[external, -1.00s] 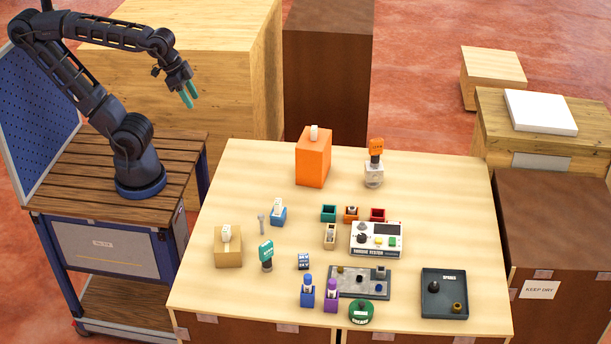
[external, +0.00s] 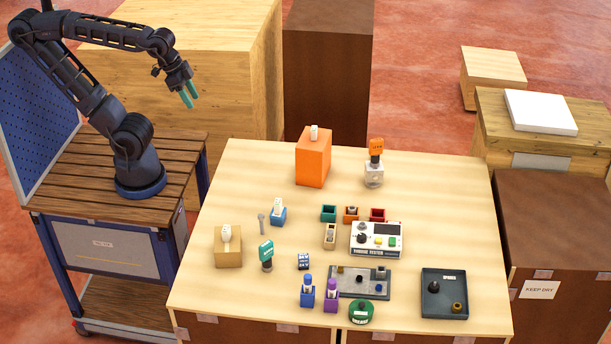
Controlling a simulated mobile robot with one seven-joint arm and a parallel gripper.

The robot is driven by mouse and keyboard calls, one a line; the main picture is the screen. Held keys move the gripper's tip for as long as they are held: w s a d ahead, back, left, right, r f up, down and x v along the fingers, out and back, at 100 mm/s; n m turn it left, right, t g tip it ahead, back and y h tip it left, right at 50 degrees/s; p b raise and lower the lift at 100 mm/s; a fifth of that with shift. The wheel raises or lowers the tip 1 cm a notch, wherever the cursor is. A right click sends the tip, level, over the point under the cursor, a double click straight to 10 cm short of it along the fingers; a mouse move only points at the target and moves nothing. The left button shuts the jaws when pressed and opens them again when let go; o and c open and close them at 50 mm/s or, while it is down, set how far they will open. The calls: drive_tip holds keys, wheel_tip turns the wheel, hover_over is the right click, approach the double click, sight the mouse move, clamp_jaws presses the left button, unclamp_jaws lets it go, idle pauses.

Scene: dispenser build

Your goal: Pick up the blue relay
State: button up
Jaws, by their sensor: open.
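Several blue things stand on the light wooden table (external: 440,205), and I cannot tell for sure which is the blue relay. A small blue block with pale marks (external: 303,261) lies near the middle front. A lighter blue holder with a white top piece (external: 278,216) stands behind it to the left. A dark blue upright piece (external: 307,293) stands at the front, close beside a purple one (external: 331,296).
A teal-headed piece (external: 266,256) and a tan box (external: 228,250) stand left of the small blue block. A grey board (external: 345,282) and a tester (external: 376,239) lie to its right. An orange box (external: 313,160) stands at the back. The table's left rear is clear.

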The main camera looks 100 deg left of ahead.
drive_tip(key=shift+o, duration=0.8)
